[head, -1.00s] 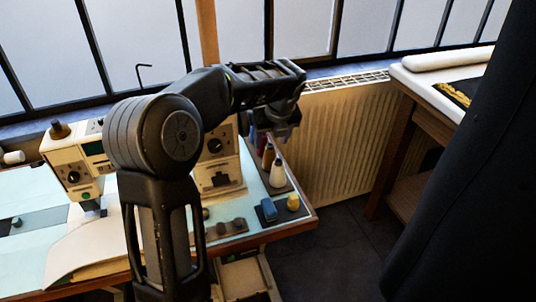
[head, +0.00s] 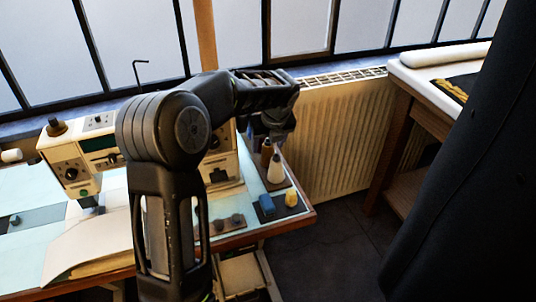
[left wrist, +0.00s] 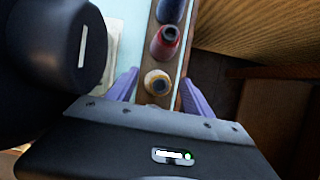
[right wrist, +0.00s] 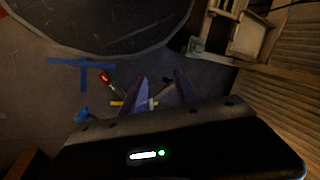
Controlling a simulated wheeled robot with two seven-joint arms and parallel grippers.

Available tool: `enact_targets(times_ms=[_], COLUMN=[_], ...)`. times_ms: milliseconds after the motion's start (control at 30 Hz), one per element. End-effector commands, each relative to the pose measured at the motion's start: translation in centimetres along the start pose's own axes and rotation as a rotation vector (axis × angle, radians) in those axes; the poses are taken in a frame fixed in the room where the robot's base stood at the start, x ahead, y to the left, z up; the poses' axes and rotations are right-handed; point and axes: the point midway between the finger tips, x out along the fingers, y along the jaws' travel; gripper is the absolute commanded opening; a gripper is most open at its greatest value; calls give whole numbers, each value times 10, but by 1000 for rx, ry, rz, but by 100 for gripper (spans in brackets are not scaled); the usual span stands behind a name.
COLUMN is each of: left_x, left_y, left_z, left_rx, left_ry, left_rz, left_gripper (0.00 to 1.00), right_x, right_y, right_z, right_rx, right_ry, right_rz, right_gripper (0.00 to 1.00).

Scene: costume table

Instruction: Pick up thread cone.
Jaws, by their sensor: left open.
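My left gripper (head: 271,131) hangs down over the row of thread cones at the table's right side, fingers open. In the left wrist view, a tan thread cone (left wrist: 157,82) shows between the open purple fingers of the left gripper (left wrist: 160,77), with a gap on each side. A red cone (left wrist: 165,42) and a dark blue cone (left wrist: 171,9) stand in line beyond it. In the head view, a brown cone (head: 267,150) and a white cone (head: 276,170) show below the gripper; other cones are hidden behind it. My right gripper (right wrist: 160,76) is open and empty above the floor.
A sewing machine (head: 65,165) stands on the table at left, partly behind my left arm. A blue block (head: 266,205) and a yellow piece (head: 291,198) lie near the table's right corner. A radiator (head: 345,135) stands behind; a second table (head: 425,85) is at right.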

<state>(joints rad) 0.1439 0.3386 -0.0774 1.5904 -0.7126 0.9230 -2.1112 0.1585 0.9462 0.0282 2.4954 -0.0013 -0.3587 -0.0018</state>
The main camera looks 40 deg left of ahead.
Motion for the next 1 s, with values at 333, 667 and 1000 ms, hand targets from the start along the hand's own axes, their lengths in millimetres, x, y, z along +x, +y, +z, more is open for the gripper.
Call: enact_targets(times_ms=[333, 667, 1000], left_x=[33, 33, 33], left_y=[0, 0, 0], left_z=[0, -1, -1], left_rx=[-1, -1, 0], left_ry=[0, 0, 0], left_rz=[0, 0, 0], left_gripper=[60, 60, 47], right_x=[1, 1, 1], right_y=[0, 0, 0], right_z=[0, 0, 0], right_rx=[0, 0, 0], right_ry=[0, 0, 0], right_rz=[0, 0, 0], right_gripper=[36, 36, 36])
